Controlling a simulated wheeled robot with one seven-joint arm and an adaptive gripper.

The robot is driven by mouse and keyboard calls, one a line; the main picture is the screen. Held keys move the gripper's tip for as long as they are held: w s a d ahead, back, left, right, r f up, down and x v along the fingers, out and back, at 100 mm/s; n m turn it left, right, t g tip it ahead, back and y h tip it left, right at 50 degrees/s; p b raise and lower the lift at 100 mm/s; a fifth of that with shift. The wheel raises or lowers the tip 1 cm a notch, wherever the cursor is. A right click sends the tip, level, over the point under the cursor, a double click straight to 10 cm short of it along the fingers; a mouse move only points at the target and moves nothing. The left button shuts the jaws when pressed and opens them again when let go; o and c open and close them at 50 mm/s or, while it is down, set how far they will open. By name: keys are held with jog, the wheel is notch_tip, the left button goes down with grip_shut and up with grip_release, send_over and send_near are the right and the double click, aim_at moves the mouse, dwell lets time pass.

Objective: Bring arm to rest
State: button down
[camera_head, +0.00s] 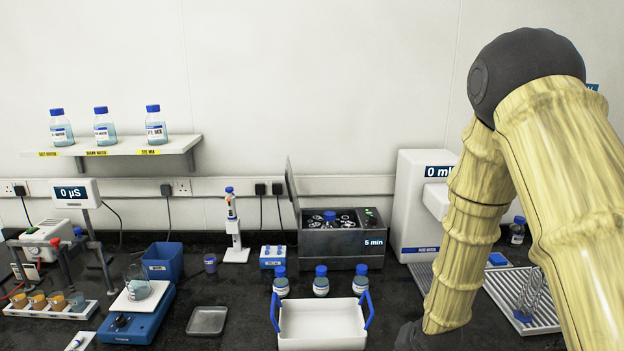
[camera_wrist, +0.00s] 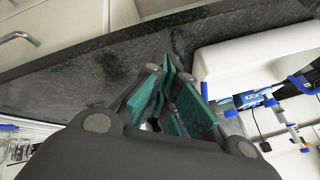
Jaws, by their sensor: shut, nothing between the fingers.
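My arm (camera_head: 465,230) comes in from the right of the head view and bends at a dark joint (camera_head: 525,62), with the forearm pointing down toward the bench. My gripper (camera_wrist: 175,75) shows in the wrist view with its teal finger pads closed together and nothing held. It is near the dark bench top (camera_wrist: 80,75) and a white tray or box-like surface (camera_wrist: 255,55). In the head view only a dark part at the lower end of the arm shows, and the fingertips are hidden or out of frame.
A white tray with blue handles (camera_head: 320,323) stands left of my arm, with several blue-capped bottles (camera_head: 321,281) behind it. A white dispenser (camera_head: 415,205) and a drying rack (camera_head: 520,300) are close to the arm. A bath unit (camera_head: 335,245) stands at the back.

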jog(key=s+f+n+g+b, duration=0.3)
jog(key=s+f+g+b, duration=0.1)
jog(key=s+f, duration=1.75)
jog(key=s+f+n+g+b, duration=0.1)
jog(key=s+f, duration=0.3)
jog(key=s, duration=0.4)
jog(key=s+f+n+g+h+b, duration=0.1)
jog(key=s+f+b, duration=0.1)
jog(key=s+f, duration=0.3)
jog(key=s, duration=0.4)
